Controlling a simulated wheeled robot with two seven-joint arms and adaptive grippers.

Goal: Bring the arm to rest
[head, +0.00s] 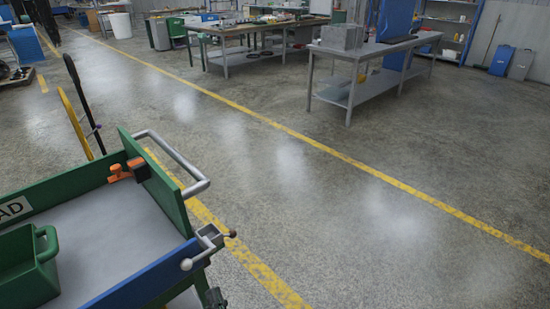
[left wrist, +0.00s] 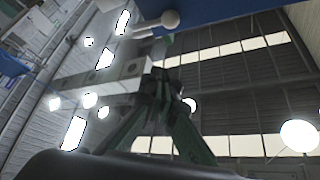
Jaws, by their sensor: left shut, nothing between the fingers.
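My left gripper (head: 214,297) shows only as a small dark piece at the bottom edge of the head view, just below the corner of the trolley. In the left wrist view its two dark green fingers (left wrist: 160,90) come together at the tips, with nothing between them. The rest of my left arm is hidden in the head view. A grey metal bracket (head: 208,240) with round knobs sits at the trolley corner, above the gripper. My right gripper is not in view.
A green trolley (head: 160,185) with a blue front edge (head: 150,283) fills the lower left. It carries a green bin (head: 28,268) and an orange-black item (head: 128,170). Workbenches (head: 362,47) stand farther back. The concrete floor (head: 400,240) to the right is clear.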

